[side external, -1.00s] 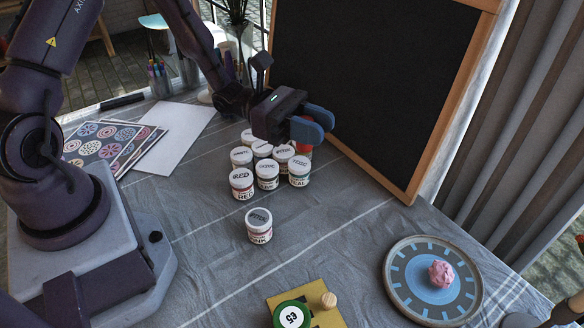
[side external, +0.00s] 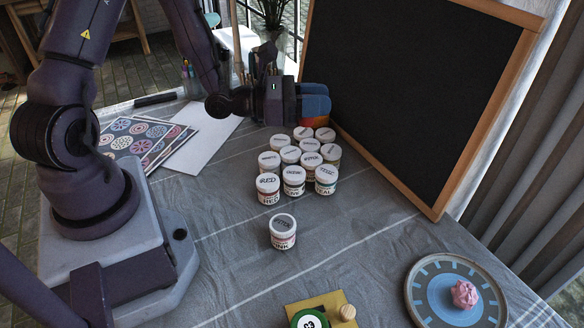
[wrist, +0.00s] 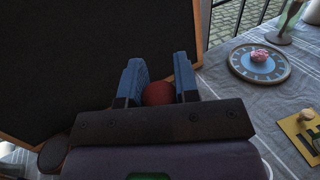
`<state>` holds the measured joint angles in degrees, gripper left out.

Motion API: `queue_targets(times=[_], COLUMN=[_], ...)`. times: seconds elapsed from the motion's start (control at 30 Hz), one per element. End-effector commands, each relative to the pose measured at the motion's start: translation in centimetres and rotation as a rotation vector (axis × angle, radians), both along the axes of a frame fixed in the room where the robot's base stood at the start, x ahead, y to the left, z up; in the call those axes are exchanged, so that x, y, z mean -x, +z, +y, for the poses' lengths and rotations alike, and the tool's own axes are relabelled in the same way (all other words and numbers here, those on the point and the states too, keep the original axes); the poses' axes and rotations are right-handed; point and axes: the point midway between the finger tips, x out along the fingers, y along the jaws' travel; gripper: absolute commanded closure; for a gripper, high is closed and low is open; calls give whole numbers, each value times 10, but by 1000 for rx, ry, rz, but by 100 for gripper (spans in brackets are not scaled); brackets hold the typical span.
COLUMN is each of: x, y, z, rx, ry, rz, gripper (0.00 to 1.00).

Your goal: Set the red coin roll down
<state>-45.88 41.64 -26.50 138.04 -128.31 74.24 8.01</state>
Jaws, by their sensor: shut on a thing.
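My gripper (side external: 316,97) is at the back of the table, beyond the paint jars and close to the chalkboard. Its blue fingers are shut on the red coin roll (wrist: 158,94), whose rounded red end shows between the fingertips in the wrist view. In the side view, only a red-orange strip of the roll (side external: 314,122) shows beneath the fingers. The fingers hide the rest, and I cannot tell whether the roll touches anything below it.
Several white-lidded paint jars (side external: 294,180) stand grouped in front of my gripper; a pink-labelled jar (side external: 283,236) stands apart. The chalkboard (side external: 415,90) rises on the right. A round blue-patterned plate (side external: 427,307) carries a pink lump (side external: 464,294).

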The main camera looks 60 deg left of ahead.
Motion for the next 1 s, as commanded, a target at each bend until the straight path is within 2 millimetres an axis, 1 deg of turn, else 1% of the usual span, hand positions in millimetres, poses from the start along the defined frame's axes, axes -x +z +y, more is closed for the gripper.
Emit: queue_targets(times=[0.07,0.17,0.23,0.3,0.4,0.5,0.6,0.67,0.7,0.77,0.9,1.0], x=[3,10,19,31,50,68,80,82,83,83,83,82], y=[-15,-38,-54,-70,-87,-97,-99,-96,-98,-104,-125,-134], z=[16,51,79,107,141,167,185,190,192,193,192,192], rx=[4,6,6,3,1,1,-2,-2,-2,0,2,1], ry=[48,179,295,416,577,713,812,843,855,861,859,858], rz=[7,8,8,8,7,3,1,-2,0,1,3,1], gripper=[100,100,100,100,100,100,100,100,100,100,100,100])
